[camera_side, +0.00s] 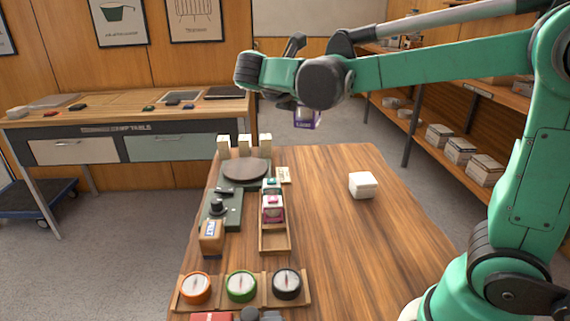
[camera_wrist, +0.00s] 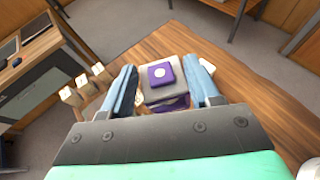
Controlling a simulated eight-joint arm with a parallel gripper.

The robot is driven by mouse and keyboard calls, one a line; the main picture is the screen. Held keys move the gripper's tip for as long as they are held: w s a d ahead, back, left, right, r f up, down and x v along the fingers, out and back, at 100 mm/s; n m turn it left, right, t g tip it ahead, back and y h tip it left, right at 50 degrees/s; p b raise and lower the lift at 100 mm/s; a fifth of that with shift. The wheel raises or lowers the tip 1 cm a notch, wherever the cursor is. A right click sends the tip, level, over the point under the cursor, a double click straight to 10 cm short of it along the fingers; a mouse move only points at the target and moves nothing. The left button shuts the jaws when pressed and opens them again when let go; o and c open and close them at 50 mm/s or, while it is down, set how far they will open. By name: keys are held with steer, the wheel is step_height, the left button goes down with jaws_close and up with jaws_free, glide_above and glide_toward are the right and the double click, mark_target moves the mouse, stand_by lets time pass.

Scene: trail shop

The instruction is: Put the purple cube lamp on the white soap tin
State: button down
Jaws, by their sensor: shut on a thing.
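The purple cube lamp (camera_side: 306,120) hangs under my gripper in the side view, above the far end of the wooden table. In the wrist view the purple cube lamp (camera_wrist: 160,74) sits between the two blue fingers of my gripper (camera_wrist: 167,92), which is shut on it. The fingertips are hidden behind my wrist in the side view. The white soap tin (camera_side: 362,185) stands on the right half of the table, apart from the lamp. In the wrist view a white corner at the lower right edge (camera_wrist: 309,170) may be the tin.
A wooden tray (camera_side: 274,238) holds cube lamps, with a pink one (camera_side: 272,208) visible. A dark round plate (camera_side: 245,170), several cream blocks (camera_side: 245,145) and a rack of round compasses (camera_side: 241,287) fill the left side. The table around the tin is clear.

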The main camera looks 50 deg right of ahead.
steer(key=s+d+r+m+g, duration=0.1)
steer(key=s+d+m+g, duration=0.15)
steer(key=d, duration=0.55)
steer(key=s+d+r+m+g, duration=0.1)
steer(key=s+d+r+g, duration=0.15)
steer(key=d, duration=0.55)
steer(key=t, duration=0.1)
glide_above(361, 179)
step_height(361, 179, down, 16)
steer(key=shift+f, duration=2.3)
steer(key=shift+c, duration=1)
jaws_free()
steer(key=shift+f, duration=0.15)
